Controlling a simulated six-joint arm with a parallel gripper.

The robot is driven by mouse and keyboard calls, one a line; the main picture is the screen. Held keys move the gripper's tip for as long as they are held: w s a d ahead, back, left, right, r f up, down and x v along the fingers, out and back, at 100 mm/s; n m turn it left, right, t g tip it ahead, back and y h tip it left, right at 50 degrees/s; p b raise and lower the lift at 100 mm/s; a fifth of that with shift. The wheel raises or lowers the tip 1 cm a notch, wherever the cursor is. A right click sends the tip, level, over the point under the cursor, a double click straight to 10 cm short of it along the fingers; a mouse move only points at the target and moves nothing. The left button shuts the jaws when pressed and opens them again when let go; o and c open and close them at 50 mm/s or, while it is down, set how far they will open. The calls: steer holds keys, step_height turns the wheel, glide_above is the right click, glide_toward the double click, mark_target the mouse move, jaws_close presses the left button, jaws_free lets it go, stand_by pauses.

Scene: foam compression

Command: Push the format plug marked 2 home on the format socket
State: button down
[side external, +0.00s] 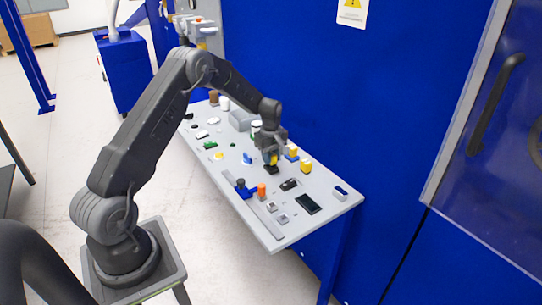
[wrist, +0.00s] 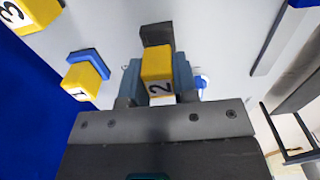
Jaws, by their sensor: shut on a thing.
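The yellow format plug marked 2 (wrist: 157,64) is between the fingers of my gripper (wrist: 158,82), which is shut on it. Its digit faces the wrist camera. In the side view the plug (side external: 274,158) shows as a small yellow patch at my gripper (side external: 270,154), low over the table. A dark block (wrist: 155,34), which looks like the format socket, shows just beyond the plug in the wrist view. In the side view a black piece (side external: 271,170) lies directly under the plug. I cannot tell whether the plug is seated or how large any gap is.
A yellow plug marked 1 (wrist: 82,82) stands on a blue base (wrist: 89,60) close by. Another marked 3 (wrist: 30,14) is at the top left. An orange cylinder (side external: 261,190), a dark block (side external: 289,184) and a black flat plate (side external: 308,204) lie toward the table's near end.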

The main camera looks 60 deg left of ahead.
steer(key=shift+f, duration=0.85)
stand_by(0.5)
steer(key=c, duration=0.8)
jaws_free()
step_height(320, 180, up, 14)
steer(key=s+d+r+m+t, duration=0.1)
steer(key=s+d+r+m, duration=0.3)
steer(key=d+r, duration=0.4)
steer(key=s+d+r+m+t, duration=0.2)
steer(key=s+d+r+m, duration=0.3)
steer(key=s+d+r, duration=0.15)
steer(key=s+d+m+t, duration=0.1)
steer(key=s+d+m, duration=0.3)
steer(key=s, duration=0.5)
steer(key=s+d+m+t, duration=0.1)
steer(key=s+d+m, duration=0.4)
steer(key=s, duration=0.3)
steer(key=shift+s+d+f+t, duration=0.3)
steer(key=shift+s+d+f, duration=0.1)
steer(key=shift+d, duration=0.3)
